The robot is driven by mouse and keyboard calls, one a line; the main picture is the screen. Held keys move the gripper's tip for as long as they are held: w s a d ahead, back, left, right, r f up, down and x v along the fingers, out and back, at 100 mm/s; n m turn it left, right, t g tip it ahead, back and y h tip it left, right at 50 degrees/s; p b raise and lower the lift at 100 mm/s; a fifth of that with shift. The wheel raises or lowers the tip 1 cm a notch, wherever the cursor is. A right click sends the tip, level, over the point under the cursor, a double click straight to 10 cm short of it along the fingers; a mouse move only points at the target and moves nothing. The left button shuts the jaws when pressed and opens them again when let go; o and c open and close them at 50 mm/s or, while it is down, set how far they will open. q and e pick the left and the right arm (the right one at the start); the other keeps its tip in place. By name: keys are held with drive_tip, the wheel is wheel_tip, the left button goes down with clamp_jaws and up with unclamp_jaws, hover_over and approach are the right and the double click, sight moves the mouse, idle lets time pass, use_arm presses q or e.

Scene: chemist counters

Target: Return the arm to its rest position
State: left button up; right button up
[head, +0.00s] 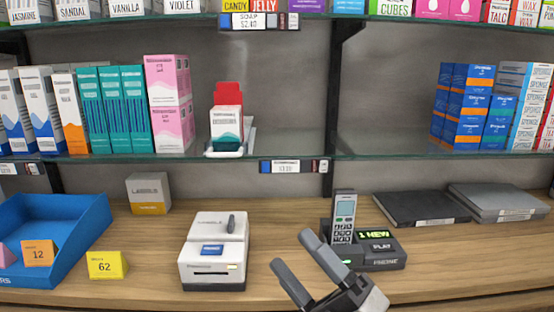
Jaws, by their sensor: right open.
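My right gripper (304,262) is at the bottom centre of the head view, over the front of the wooden counter. Its two grey fingers are spread apart with nothing between them. It is in front of and to the left of the phone base (384,250), and one finger comes close to the base in the picture. I cannot tell whether they touch. The cordless handset (344,215) stands upright on the base. My left gripper is not in view.
A white label printer (213,260) stands left of my gripper. A blue tray (85,235), a yellow tag (107,265) and a labels box (149,194) are further left. A glass shelf (400,157) with boxes hangs above the counter.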

drive_tip(key=s+d+f+m+h, duration=0.1)
drive_tip(key=d+f+m+h, duration=0.4)
drive_tip(key=f+m, duration=0.45)
drive_tip(key=d+f+m+h, duration=0.3)
drive_tip(key=f+m+h, duration=0.5)
drive_tip(key=f+m, duration=0.15)
drive_tip(key=s+d+f+m+g+h, duration=0.2)
drive_tip(key=s+f+m+g, duration=0.3)
drive_tip(key=s+f, duration=0.5)
wheel_tip(320, 180, down, 3)
drive_tip(key=shift+s+d+r+m+g, duration=0.15)
drive_tip(key=shift+d+m+g, duration=0.15)
drive_tip(key=shift+d+m, duration=0.25)
drive_tip(key=shift+a, duration=0.1)
